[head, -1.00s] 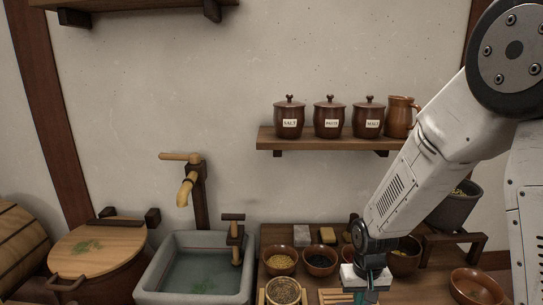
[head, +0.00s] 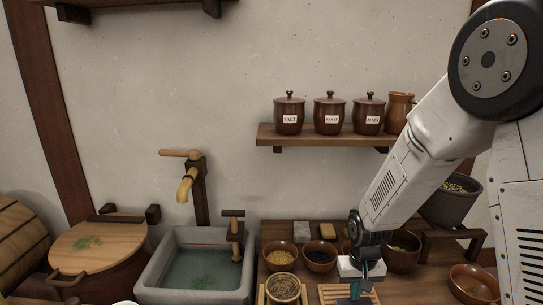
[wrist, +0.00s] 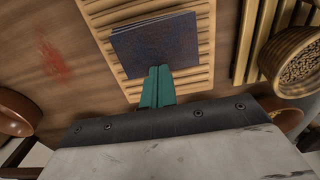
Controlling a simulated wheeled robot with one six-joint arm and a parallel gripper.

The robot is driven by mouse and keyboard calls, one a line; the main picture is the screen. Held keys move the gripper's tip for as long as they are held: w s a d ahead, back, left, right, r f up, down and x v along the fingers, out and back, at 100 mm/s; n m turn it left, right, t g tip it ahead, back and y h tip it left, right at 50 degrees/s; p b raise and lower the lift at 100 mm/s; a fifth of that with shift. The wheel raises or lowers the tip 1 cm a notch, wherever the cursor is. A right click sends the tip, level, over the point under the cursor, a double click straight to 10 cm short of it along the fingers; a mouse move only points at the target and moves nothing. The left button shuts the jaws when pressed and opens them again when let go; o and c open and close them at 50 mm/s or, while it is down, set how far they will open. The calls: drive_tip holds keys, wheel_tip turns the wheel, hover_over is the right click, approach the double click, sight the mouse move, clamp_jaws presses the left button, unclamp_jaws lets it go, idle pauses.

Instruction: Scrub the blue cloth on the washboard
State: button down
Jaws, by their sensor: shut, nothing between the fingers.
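The washboard (wrist: 148,22) is a pale wooden slatted board on the table; its slats also show at the bottom of the head view (head: 331,293). The blue cloth (wrist: 157,43) lies as a dark, flat, folded rectangle on its slats in the wrist view. I cannot make it out clearly in the head view. My gripper (wrist: 158,72) has its green fingers together and empty. The fingertips are at the cloth's near edge; I cannot tell whether they touch it. In the head view my gripper (head: 357,291) is over the washboard.
A slatted stand with a grain-filled bowl (head: 284,288) is left of the washboard. Several bowls, such as one with yellow grain (head: 280,257), stand behind it. A stone basin of water (head: 199,273) is further left. A brown bowl (head: 474,283) stands at right.

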drive_tip(key=shift+w, duration=2.7)
drive_tip(key=shift+s+f, duration=0.15)
drive_tip(key=shift+s, duration=1.85)
drive_tip(key=shift+s+f, duration=0.1)
drive_tip(key=shift+s, duration=1.85)
drive_tip(key=shift+w+f, duration=0.2)
drive_tip(key=shift+w, duration=4.25)
drive_tip(key=shift+w+f, duration=0.15)
drive_tip(key=shift+w, duration=0.15)
drive_tip(key=shift+w+f, duration=0.15)
drive_tip(key=shift+w, duration=2.05)
drive_tip(key=shift+w+f, duration=0.1)
drive_tip(key=shift+w, duration=2.1)
drive_tip(key=shift+f, duration=0.15)
drive_tip(key=shift+w+f, duration=0.1)
